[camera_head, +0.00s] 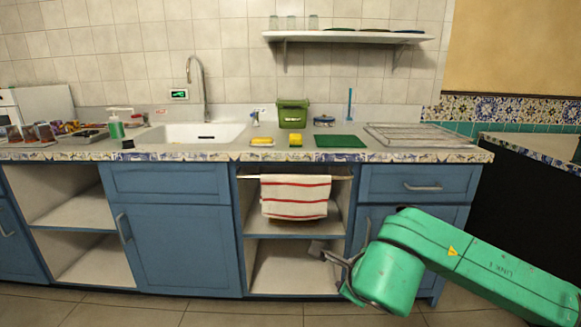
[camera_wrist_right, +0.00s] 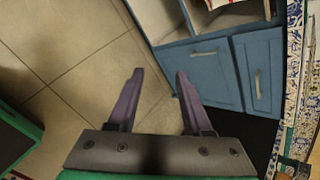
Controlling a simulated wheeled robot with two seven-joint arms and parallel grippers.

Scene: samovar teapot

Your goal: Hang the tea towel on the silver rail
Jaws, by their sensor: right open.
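The tea towel (camera_head: 295,197), white with red stripes, hangs draped over the silver rail (camera_head: 345,177) in the head view. The rail runs across the top of an open shelf bay below the counter, and its ends show on both sides of the towel. My right gripper (camera_head: 332,260) is below and to the right of the towel, apart from it. In the right wrist view its two fingers (camera_wrist_right: 160,75) are spread, with only floor between them. My left gripper is out of view.
Blue cabinets (camera_head: 172,245) flank the open bay. The counter above holds a sink (camera_head: 195,134), a green container (camera_head: 292,113), sponges, a green mat (camera_head: 341,141) and a drying rack (camera_head: 419,135). Tiled floor (camera_head: 120,307) lies clear in front.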

